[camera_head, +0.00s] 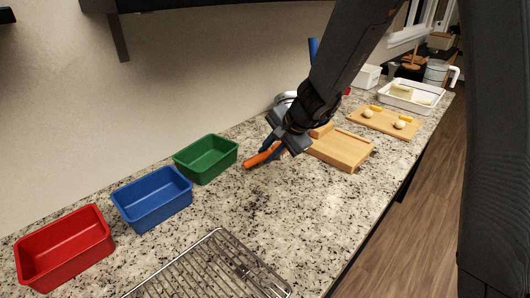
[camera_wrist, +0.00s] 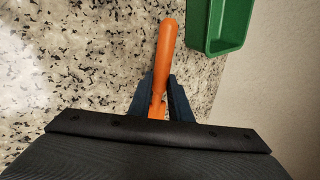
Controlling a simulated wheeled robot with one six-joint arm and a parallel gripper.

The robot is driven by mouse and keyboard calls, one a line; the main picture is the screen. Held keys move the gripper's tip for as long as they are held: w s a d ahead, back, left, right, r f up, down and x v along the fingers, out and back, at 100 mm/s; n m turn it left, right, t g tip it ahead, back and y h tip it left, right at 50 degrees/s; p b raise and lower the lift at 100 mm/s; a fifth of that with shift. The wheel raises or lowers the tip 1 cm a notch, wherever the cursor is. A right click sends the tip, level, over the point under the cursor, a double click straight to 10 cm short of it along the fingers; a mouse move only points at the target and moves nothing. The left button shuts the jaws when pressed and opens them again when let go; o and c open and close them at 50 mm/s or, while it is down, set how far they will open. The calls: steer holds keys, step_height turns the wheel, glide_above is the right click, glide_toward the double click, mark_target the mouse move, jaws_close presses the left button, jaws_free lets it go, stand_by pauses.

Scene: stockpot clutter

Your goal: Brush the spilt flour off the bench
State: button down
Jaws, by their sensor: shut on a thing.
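My gripper (camera_head: 272,148) is over the speckled stone bench (camera_head: 262,218), to the right of the green bin. It is shut on an orange handle (camera_head: 262,156), which also shows between the fingers in the wrist view (camera_wrist: 166,45). No bristles show, so I cannot tell whether the handle belongs to a brush. A pale, bright patch lies on the bench at the left of the wrist view; I cannot tell whether it is flour or glare. No clear flour shows in the head view.
Green (camera_head: 206,158), blue (camera_head: 152,198) and red (camera_head: 64,246) bins stand along the wall. A wire rack (camera_head: 215,270) lies in front. A wooden board (camera_head: 342,149), another board with food (camera_head: 385,123) and a white tray (camera_head: 412,97) are to the right.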

steer(key=shift+r+p, duration=2.8)
steer(key=shift+r, duration=1.15)
